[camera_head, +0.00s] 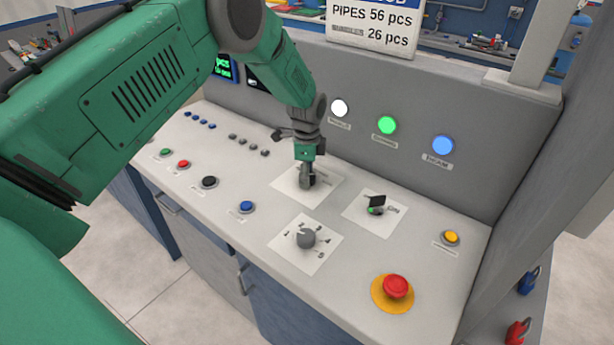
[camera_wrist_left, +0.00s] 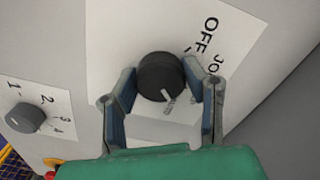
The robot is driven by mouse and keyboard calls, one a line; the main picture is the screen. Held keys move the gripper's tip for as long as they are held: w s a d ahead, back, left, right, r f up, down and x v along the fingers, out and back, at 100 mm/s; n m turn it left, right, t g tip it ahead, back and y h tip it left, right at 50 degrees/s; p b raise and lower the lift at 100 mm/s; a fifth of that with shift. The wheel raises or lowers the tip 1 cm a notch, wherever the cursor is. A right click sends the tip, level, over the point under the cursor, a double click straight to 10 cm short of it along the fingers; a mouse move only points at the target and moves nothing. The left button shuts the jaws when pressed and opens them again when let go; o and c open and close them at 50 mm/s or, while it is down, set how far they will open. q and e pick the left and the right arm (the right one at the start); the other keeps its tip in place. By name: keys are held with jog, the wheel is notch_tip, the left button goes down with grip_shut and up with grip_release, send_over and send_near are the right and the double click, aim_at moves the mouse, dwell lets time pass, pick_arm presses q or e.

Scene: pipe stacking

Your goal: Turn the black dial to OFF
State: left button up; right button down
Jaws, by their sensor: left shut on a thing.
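The black dial (camera_wrist_left: 161,75) is round, with a light pointer mark on its lower side in the left wrist view, away from the OFF label (camera_wrist_left: 209,36). It is set on a white plate (camera_wrist_left: 112,40) on the sloping console. My left gripper (camera_head: 306,176) comes down on this dial from above, with one finger on each side, and is shut on it. In the head view the gripper mostly hides the dial, while its white plate (camera_head: 326,191) shows around it. Part of the lettering beside OFF is hidden by a finger. My right gripper is not in view.
A grey numbered knob (camera_head: 306,237) is nearer the front edge. A black switch (camera_head: 377,201) stands to the right, with a red emergency button (camera_head: 395,286) and a yellow button (camera_head: 450,237) beyond. The console's upright back panel (camera_head: 480,110) rises behind the gripper.

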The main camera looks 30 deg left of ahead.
pick_arm(q)
jog(key=n, duration=0.5)
jog(key=shift+w+d+n, duration=0.1)
jog(key=shift+n, duration=0.2)
jog(key=n, duration=0.5)
jog(key=shift+r+b, duration=0.1)
jog(key=shift+b, duration=0.3)
jog(key=n, duration=0.5)
jog(key=shift+w+n, duration=0.1)
jog(key=shift+n, duration=0.3)
jog(key=shift+r+n, duration=0.1)
jog(key=shift+n, duration=2.2)
jog(key=shift+w, duration=0.1)
jog(key=o, duration=1.1)
jog(key=shift+o, duration=0.2)
jog(key=shift+f, duration=0.2)
notch_tip(320, 180, up, 12)
